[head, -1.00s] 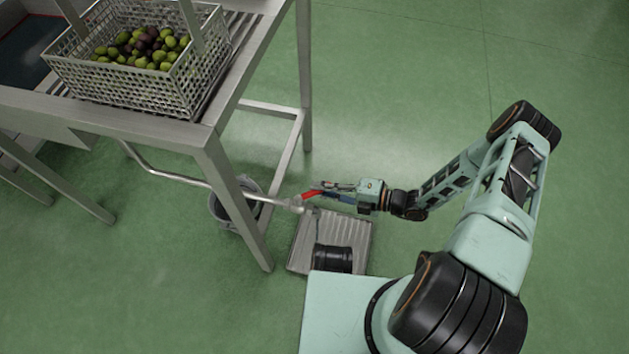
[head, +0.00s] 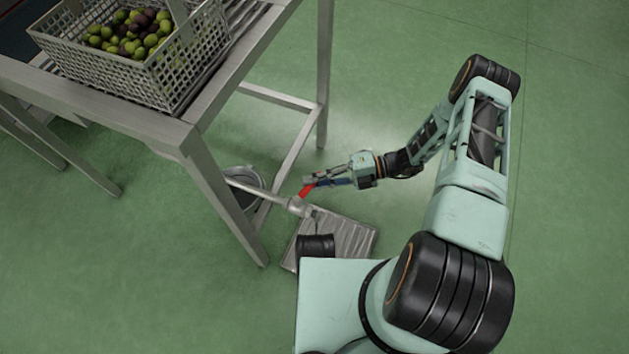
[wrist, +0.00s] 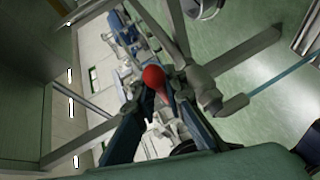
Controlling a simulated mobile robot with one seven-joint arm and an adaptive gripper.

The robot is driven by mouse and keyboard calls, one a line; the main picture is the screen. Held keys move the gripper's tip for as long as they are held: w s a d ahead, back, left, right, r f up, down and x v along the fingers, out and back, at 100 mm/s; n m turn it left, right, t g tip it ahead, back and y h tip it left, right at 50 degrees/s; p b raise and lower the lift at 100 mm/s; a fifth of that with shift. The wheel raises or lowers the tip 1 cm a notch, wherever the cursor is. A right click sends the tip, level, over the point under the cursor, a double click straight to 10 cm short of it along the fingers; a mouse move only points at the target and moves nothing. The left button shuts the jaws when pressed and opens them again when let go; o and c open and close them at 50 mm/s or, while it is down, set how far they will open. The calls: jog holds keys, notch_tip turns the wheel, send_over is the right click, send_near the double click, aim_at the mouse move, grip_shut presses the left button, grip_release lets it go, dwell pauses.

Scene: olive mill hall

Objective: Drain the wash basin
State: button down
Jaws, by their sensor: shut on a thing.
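A drain pipe (head: 255,190) runs out from under the metal stand and ends in a valve (head: 295,205). A red lever handle (head: 307,190) on the valve slants up and to the right in the head view. My gripper (head: 313,183) is shut on the handle; in the wrist view its rounded red end (wrist: 154,76) shows between the fingers. The valve body (wrist: 200,85) is right beside them. A dark patch at the top left of the head view may be the basin, mostly out of frame. I cannot tell whether water runs from the outlet.
A ribbed metal floor grate (head: 345,235) lies below the valve, with a black cylinder (head: 316,246) over its near left part. A grey bucket (head: 243,182) stands behind the stand's leg (head: 225,195). A perforated crate of olives (head: 165,80) sits on top. Floor at right is clear.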

jog(key=shift+w+a+n+g+h, duration=0.35)
jog(key=shift+a+n+g, duration=0.1)
jog(key=shift+n+g, duration=0.45)
jog(key=shift+w+a+n+g+h, duration=0.4)
jog(key=shift+n+g, duration=0.3)
jog(key=shift+g, duration=0.4)
jog(key=shift+a, duration=0.15)
jog(key=c, duration=2.3)
grip_release()
jog(key=shift+o, duration=0.2)
jog(key=shift+s, duration=0.1)
jog(key=v, duration=1.2)
